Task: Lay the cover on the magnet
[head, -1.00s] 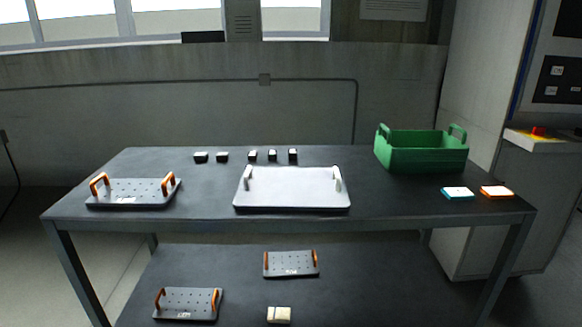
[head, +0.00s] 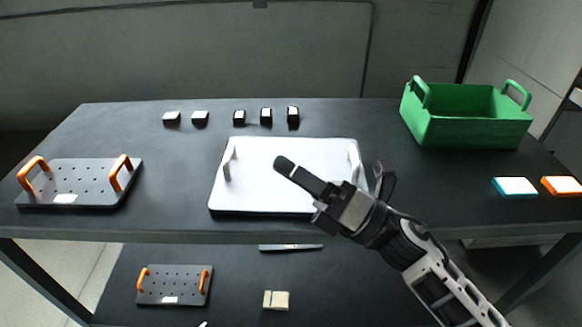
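A white plate (head: 262,178) with two upright pale handles lies flat at the front middle of the tabletop. A dark perforated plate (head: 85,183) with two orange handles and a small label lies to its left. I cannot tell from their looks which thing is the cover and which the magnet; the labels are unreadable. My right gripper (head: 332,170) reaches in from the lower right, open and empty, its fingers in front of the white plate's right half and right handle. It is not holding either handle.
A similar orange-handled plate (head: 172,287) and a beige block (head: 276,300) lie on the lower shelf; another plate there is mostly hidden by the table edge. Several small dark blocks (head: 266,116) line the back. A green crate (head: 470,132), a teal-edged pad (head: 515,187) and an orange-edged pad (head: 562,186) are right.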

